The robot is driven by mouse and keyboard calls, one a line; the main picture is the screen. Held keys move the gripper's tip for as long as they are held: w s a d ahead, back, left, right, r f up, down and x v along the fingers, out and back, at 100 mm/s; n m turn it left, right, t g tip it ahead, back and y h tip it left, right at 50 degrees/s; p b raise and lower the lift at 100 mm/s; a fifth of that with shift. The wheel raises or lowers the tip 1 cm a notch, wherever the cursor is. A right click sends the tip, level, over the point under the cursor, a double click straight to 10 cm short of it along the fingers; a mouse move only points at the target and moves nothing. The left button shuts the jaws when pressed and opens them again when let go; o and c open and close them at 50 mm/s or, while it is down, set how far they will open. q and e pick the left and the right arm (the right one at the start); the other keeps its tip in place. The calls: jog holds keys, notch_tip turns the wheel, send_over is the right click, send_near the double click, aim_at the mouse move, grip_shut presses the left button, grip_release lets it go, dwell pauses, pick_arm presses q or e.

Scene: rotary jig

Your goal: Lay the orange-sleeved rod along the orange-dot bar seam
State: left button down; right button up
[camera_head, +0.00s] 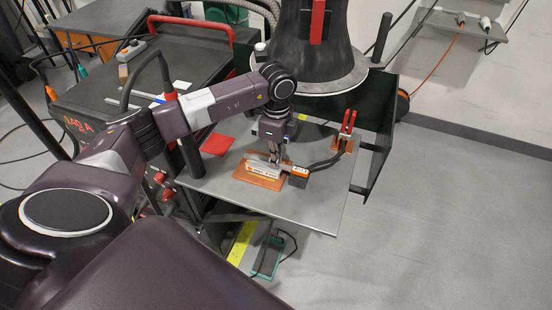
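A jig (250,181) with an orange-brown base and grey metal bars lies on the grey metal table. My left gripper (274,157) points down over the back of the jig, its fingertips close to the bars. At this size I cannot tell whether the fingers are open or shut, or whether they hold anything. An orange-sleeved piece with markings (299,171) shows at the jig's right end, beside a dark block (297,181). I cannot make out a separate rod, the dot or the seam. My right gripper is not in view.
A red-handled clamp (347,127) stands at the table's back right, with a dark curved arm or cable running from it towards the jig. A red square (217,145) lies behind the jig. The grey table (318,208) is bare at its front right. Dark green panels edge the table's right side.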

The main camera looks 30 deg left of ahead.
pick_arm(q)
jog(key=shift+f, duration=0.15)
jog(key=c, duration=2.1)
grip_release()
